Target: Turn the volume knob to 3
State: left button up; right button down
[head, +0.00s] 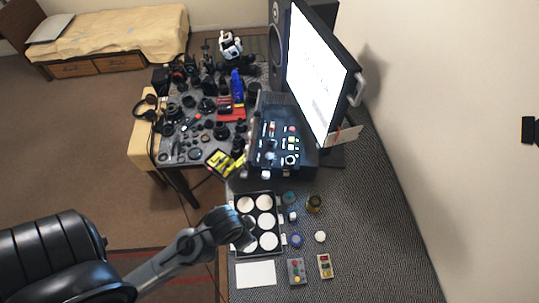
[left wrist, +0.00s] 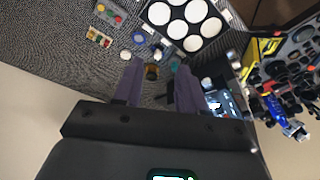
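A dark control panel box (head: 265,158) stands on the desk below the monitor. Its top carries coloured buttons and a round knob with a pale ring (head: 291,160); I cannot read any label or setting, so I cannot tell whether this is the volume knob. The panel shows partly in the left wrist view (left wrist: 222,103), behind my right-hand finger. My left gripper (head: 246,239) is over the tray of white discs, apart from the panel. In the left wrist view its two fingers (left wrist: 158,85) are spread with nothing held between them. My right gripper is not in view.
The tray (head: 237,252) holds several white discs. Small jars (head: 313,204) and two small button boxes (head: 297,271) lie to its right. The monitor (head: 320,75) rises behind the panel. A crowded table of lens parts (head: 185,150) is left. A yellow-black object (head: 222,162) adjoins the panel.

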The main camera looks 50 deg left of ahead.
pick_arm(q)
jog(key=o, duration=0.4)
jog(key=s+a+f+g+y, duration=0.1)
jog(key=s+a+f+g, duration=0.1)
jog(key=f, duration=0.6)
jog(key=shift+s+a+f+n+g, duration=0.2)
jog(key=shift+a+n+g, duration=0.15)
jog(key=shift+a, duration=0.55)
jog(key=a+f, duration=0.3)
jog(key=f, duration=0.1)
jog(key=n+h+b, duration=0.1)
jog(key=n+b, duration=0.3)
jog(key=n, duration=0.2)
send_near(269, 156)
notch_tip(269, 156, down, 9)
jog(key=shift+f, duration=0.15)
jog(key=c, duration=1.1)
